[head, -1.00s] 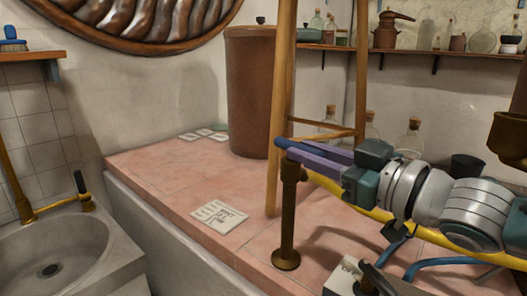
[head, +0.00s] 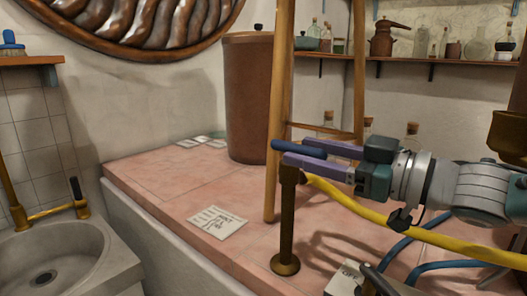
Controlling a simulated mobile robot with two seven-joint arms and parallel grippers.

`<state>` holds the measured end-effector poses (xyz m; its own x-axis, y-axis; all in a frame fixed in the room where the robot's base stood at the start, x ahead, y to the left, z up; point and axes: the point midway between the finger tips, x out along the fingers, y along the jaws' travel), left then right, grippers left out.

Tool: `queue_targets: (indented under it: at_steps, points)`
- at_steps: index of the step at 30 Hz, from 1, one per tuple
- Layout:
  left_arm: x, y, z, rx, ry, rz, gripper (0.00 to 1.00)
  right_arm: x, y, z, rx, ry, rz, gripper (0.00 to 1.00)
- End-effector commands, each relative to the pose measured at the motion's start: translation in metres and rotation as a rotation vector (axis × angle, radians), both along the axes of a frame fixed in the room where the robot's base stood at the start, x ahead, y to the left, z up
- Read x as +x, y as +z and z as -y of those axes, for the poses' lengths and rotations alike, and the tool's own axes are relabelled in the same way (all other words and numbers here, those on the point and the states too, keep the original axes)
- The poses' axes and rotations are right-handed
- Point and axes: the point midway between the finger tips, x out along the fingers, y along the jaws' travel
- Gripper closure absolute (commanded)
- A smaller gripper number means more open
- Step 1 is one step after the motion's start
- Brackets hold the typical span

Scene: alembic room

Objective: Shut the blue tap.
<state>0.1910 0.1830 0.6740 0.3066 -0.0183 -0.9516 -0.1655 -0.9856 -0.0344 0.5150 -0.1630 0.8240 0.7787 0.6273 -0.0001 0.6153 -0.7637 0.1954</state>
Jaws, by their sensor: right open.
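The blue tap's handle (head: 299,150) is a dark blue lever on top of a brown upright post (head: 287,225) that stands on the pink tiled counter. My right gripper (head: 294,149) comes in from the right at the lever's height. Its two purple fingers are open, one behind the lever and one in front of it. I cannot tell whether either finger touches the lever. My left gripper is not in view.
A wooden ladder (head: 281,110) stands close behind the tap, beside a large brown lidded vessel (head: 248,100). Paper cards (head: 217,222) lie on the counter. A stone basin (head: 88,250) with a black-handled tap (head: 76,195) is at the left. Blue hoses (head: 440,267) lie at the lower right.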

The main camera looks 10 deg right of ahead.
Motion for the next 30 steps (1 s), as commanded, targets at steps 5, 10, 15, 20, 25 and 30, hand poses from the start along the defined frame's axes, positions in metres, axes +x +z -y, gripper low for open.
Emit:
queue_targets:
  at_steps: [5,10,15,20,25,30]
  points:
    - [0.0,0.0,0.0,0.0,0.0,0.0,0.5,0.0,0.0,0.0,0.001,0.0,-0.001,0.47]
    - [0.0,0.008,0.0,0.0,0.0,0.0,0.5,-0.013,0.001,0.011,0.001,-0.002,-0.004,0.47]
    - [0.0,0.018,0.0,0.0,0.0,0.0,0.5,-0.04,0.001,0.032,-0.001,-0.001,-0.006,0.47]
    - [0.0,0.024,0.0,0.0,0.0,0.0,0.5,-0.062,0.001,0.05,-0.001,-0.001,-0.004,0.47]
    - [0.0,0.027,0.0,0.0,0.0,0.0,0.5,-0.075,0.0,0.06,0.0,0.0,-0.002,0.47]
    - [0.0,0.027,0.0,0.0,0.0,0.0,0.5,-0.078,0.0,0.063,0.0,-0.001,0.0,0.47]
